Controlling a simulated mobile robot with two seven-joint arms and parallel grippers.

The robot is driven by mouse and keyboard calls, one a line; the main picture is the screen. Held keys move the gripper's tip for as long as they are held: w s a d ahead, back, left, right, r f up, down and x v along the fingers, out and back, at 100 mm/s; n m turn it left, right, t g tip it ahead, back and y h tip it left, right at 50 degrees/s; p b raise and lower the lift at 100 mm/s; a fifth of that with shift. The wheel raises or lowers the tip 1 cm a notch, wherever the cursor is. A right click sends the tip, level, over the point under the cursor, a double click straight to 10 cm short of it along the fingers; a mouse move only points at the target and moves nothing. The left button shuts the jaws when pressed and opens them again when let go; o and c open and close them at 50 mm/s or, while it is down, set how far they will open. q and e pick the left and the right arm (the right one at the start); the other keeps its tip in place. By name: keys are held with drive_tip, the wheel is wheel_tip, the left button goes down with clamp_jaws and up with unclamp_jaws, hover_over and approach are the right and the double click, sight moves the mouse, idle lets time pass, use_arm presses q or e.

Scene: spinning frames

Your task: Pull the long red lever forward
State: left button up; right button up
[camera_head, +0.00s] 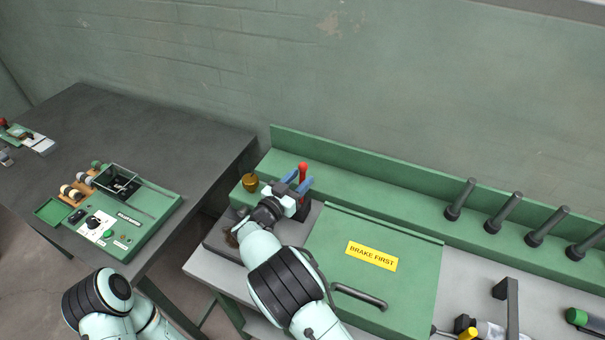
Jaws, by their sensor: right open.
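The red lever (303,168) stands upright at the back of the green machine bench, left of the green cover. Its round red knob and a short piece of red shaft show above my right gripper. My right gripper (298,182) is open, with its blue fingers around or just beside the shaft below the knob. I cannot tell whether they touch it. The lower part of the lever is hidden by the gripper. My left arm shows at the lower left, but its gripper is out of view.
A brass knob (250,182) stands just left of my right gripper. The green cover (395,240) with a yellow "BRAKE FIRST" label (371,256) and dark handle (359,297) lies to the right. Several black posts line the back ledge. A dark table (150,130) holds a green control box (125,225).

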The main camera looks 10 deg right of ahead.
drive_tip(key=shift+x, duration=1)
use_arm(q)
drive_tip(key=shift+w+r, duration=0.25)
use_arm(e)
drive_tip(key=shift+c, duration=0.2)
clamp_jaws()
drive_tip(key=s+h+b, duration=0.1)
drive_tip(key=b, duration=0.1)
drive_tip(key=s+a+t+h+b, duration=0.1)
drive_tip(key=b, duration=0.1)
drive_tip(key=s+a+m+t+b, duration=0.1)
drive_tip(key=b, duration=0.1)
drive_tip(key=shift+s+a+f+h, duration=0.15)
drive_tip(key=shift+s+f+h, duration=0.15)
drive_tip(key=shift+f+h, duration=0.1)
drive_tip(key=shift+s+a+r+t+b, duration=0.1)
drive_tip(key=shift+r+t+b, duration=0.15)
drive_tip(key=shift+t+b, duration=0.05)
use_arm(q)
drive_tip(key=s+f, duration=0.6)
drive_tip(key=f, duration=0.2)
drive_tip(key=shift+f+g, duration=0.25)
drive_tip(key=shift+g, duration=0.05)
use_arm(e)
drive_tip(key=shift+r, duration=0.15)
drive_tip(key=shift+o, duration=0.2)
unclamp_jaws()
